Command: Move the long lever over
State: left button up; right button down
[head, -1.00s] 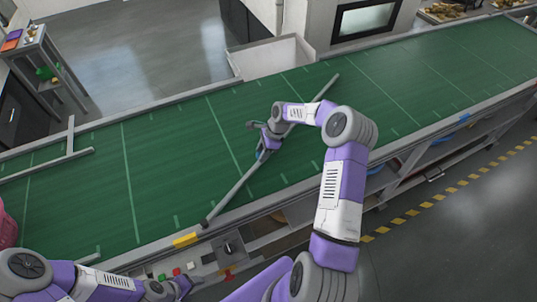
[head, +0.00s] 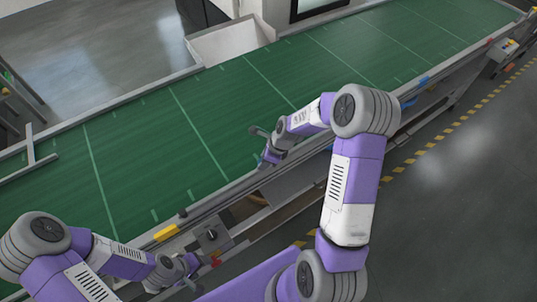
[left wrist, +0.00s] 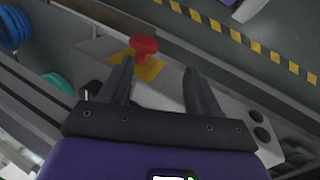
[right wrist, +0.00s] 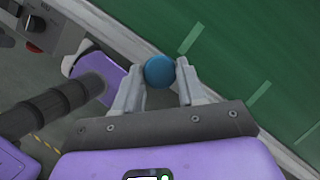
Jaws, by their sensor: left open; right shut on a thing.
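The long lever (head: 222,191) is a grey bar that lies along the near edge of the green belt, beside the rail. Its pivot end is near the yellow block, and my right arm partly hides its far part. My right gripper (head: 264,157) is shut on the lever's blue knob (right wrist: 159,71), which shows between the fingertips in the right wrist view. My left gripper (head: 190,267) is open below the belt, by the control panel. In the left wrist view its empty fingers (left wrist: 159,66) point toward a red handle (left wrist: 144,46) on a yellow plate.
The green belt (head: 150,150) is clear across the middle. A fixed grey guide (head: 32,160) stands at its left. A yellow block (head: 167,232) sits on the near rail. A pale bin (head: 228,42) stands behind the belt, and a striped floor line (head: 440,137) runs at the right.

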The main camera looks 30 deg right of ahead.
jog(key=shift+s+a, duration=0.1)
jog(key=shift+s, duration=0.05)
jog(key=c, duration=0.9)
grip_release()
jog(key=shift+o, duration=1.1)
jog(key=shift+s, duration=0.15)
jog(key=v, duration=0.7)
jog(key=shift+r, duration=0.3)
